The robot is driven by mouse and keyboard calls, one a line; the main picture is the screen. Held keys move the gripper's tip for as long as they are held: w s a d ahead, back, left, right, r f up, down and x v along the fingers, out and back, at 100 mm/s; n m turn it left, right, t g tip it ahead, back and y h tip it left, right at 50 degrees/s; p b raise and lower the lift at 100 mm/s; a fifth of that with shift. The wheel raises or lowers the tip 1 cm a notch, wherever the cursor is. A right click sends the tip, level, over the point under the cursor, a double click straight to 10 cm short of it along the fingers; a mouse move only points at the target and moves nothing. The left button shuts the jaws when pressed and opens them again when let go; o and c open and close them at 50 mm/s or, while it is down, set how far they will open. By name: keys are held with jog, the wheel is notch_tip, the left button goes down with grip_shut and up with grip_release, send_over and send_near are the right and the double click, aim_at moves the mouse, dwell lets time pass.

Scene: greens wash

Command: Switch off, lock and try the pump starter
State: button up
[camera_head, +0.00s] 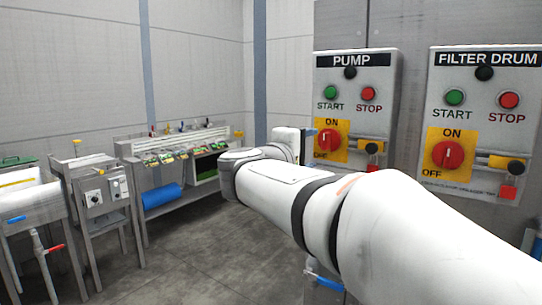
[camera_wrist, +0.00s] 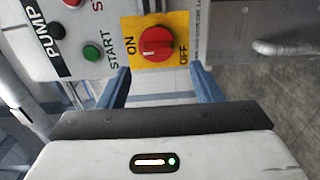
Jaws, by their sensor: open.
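The pump starter (camera_head: 385,75) is a grey box labelled PUMP on the wall, with a green START button (camera_head: 330,93) and a red STOP button (camera_head: 369,94). Its red rotary switch (camera_wrist: 157,44) sits on a yellow ON/OFF plate (camera_wrist: 178,22); I cannot tell its setting for sure. A yellow bar with a black round part (camera_head: 371,147) is right of the plate. My gripper (camera_wrist: 163,82) is open and empty, its blue fingers apart, facing the switch. I cannot tell whether they touch the box.
The similar FILTER DRUM starter (camera_head: 480,75) is close on the right, with its own red switch (camera_head: 448,153). My arm crosses the lower right. A bench with greens (camera_head: 180,150) and a steel stand (camera_head: 105,195) are at left. The floor between is clear.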

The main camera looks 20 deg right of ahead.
aim_at(324, 142)
jog(key=x, duration=0.7)
jog(key=shift+w+d+r+p, duration=0.25)
jog(key=shift+w+p, duration=0.05)
jog(key=shift+w, duration=0.05)
